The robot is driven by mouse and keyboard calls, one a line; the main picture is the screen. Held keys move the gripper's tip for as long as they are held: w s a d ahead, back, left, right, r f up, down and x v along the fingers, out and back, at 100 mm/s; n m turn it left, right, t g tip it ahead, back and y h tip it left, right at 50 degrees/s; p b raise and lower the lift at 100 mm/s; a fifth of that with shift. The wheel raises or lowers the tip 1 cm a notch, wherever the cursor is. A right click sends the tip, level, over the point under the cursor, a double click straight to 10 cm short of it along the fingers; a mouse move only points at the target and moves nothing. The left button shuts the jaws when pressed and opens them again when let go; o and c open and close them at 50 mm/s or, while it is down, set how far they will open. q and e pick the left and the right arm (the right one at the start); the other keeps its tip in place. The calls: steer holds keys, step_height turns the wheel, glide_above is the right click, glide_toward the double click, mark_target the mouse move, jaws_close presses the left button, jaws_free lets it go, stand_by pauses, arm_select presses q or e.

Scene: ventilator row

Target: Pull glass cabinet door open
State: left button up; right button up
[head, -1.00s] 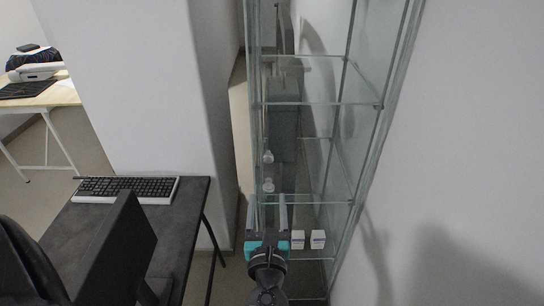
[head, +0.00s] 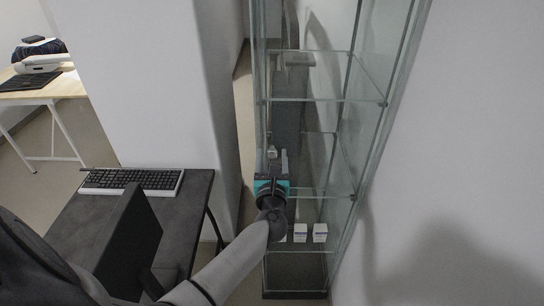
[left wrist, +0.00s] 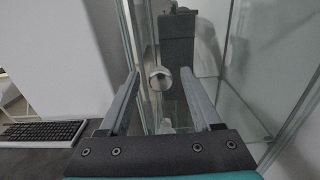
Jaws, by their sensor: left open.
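The tall glass cabinet (head: 325,101) stands upright in the middle of the head view. Its glass door looks shut. A small pale round knob (head: 272,152) shows at the cabinet's front, and a round knob also shows in the left wrist view (left wrist: 160,79). My left gripper (head: 271,158) is open in front of the glass. In the left wrist view its fingers (left wrist: 161,76) stand on either side of the knob, with gaps beside it. Whether they touch the glass I cannot tell. My right gripper is not in view.
A dark desk (head: 185,222) with a keyboard (head: 132,181) and a black monitor (head: 130,245) stands to the left. A white wall (head: 480,120) is close on the right. Small white boxes (head: 319,232) stand on a low shelf inside the cabinet.

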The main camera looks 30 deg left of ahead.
arm_select(q)
steer(key=shift+w+a, duration=0.1)
steer(key=shift+c, duration=0.2)
jaws_close()
stand_by(0.4)
stand_by(0.8)
